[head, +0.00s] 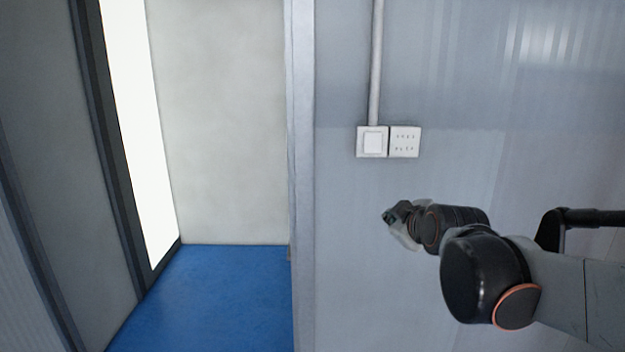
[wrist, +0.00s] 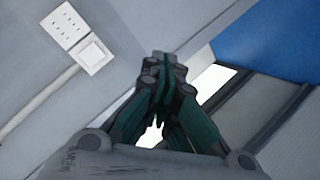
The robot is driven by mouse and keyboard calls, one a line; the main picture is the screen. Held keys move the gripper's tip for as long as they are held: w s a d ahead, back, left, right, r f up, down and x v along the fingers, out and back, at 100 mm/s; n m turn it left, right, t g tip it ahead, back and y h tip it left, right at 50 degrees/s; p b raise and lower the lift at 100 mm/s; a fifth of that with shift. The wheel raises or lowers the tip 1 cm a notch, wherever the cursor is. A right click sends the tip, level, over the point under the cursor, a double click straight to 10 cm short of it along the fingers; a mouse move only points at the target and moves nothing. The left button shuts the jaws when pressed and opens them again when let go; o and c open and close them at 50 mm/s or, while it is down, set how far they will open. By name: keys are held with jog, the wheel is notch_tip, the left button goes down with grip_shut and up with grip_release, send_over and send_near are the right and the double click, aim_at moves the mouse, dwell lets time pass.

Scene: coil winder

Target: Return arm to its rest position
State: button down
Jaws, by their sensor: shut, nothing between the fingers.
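My gripper (head: 391,216) is at the end of my bent arm, in front of the grey wall to the right of the doorway. It is empty, below the light switch (head: 373,142) and socket plate (head: 405,142), and looks apart from them. In the wrist view my gripper (wrist: 160,60) has its fingertips together with nothing between them. The switch (wrist: 92,55) and the plate (wrist: 68,27) show at the upper left there, clear of the fingers.
A doorway with a blue floor (head: 210,300) opens at the left, bounded by a pale door frame edge (head: 302,180). A bright glass panel (head: 135,120) in a dark frame stands on its left side. A conduit (head: 376,60) runs up from the switch.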

jog(key=s+d+f+m+g+b, duration=0.1)
jog(key=s+f+m+g+b, duration=0.2)
jog(key=s+f, duration=0.8)
jog(key=s+d+f+m+g+h+b, duration=0.1)
jog(key=s+f+m+g+b, duration=0.2)
jog(key=s+f, duration=0.9)
jog(key=s+m+b, duration=0.3)
jog(key=s, duration=0.1)
jog(key=shift+s, duration=0.15)
jog(key=shift+a, duration=0.15)
